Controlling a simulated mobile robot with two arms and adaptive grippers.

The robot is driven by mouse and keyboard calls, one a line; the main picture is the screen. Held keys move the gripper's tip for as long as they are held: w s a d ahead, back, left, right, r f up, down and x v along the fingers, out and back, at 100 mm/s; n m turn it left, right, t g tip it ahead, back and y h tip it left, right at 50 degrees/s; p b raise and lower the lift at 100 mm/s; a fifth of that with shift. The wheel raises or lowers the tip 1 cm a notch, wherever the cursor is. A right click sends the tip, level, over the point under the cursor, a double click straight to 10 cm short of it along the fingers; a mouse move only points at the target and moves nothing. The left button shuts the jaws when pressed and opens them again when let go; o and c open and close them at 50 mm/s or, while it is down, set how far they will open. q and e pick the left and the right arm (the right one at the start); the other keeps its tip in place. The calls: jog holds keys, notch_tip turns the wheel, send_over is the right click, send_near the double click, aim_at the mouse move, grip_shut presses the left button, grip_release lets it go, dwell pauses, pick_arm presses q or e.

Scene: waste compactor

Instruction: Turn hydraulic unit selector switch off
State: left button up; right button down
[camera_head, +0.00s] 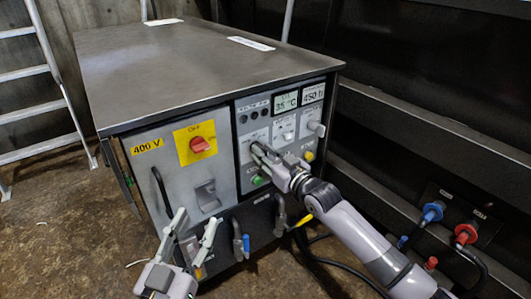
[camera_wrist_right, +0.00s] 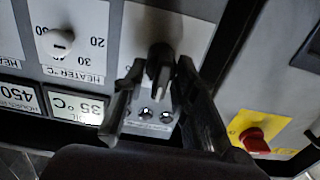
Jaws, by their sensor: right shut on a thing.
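The hydraulic unit (camera_head: 180,65) is a grey metal cabinet with a control panel on its front. My right gripper (camera_head: 262,153) is at the left part of that panel and hides the switch there in the head view. In the right wrist view, which is upside down, a black selector switch (camera_wrist_right: 160,62) with a pale grip bar sits between the two dark fingers of my right gripper (camera_wrist_right: 157,82), which is shut on it. My left gripper (camera_head: 191,232) is open and empty, low in front of the cabinet's left door.
A red rotary switch on a yellow plate (camera_head: 198,144) is left of the panel. A green button (camera_head: 258,180) lies just below my right gripper. White knobs (camera_head: 317,128) are to its right. Hoses and blue and red valves (camera_head: 432,212) are at the lower right.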

jog(key=shift+f, duration=0.1)
jog(key=c, duration=1.7)
grip_release()
jog(key=shift+o, duration=0.2)
jog(key=shift+d, duration=0.1)
jog(key=v, duration=1.2)
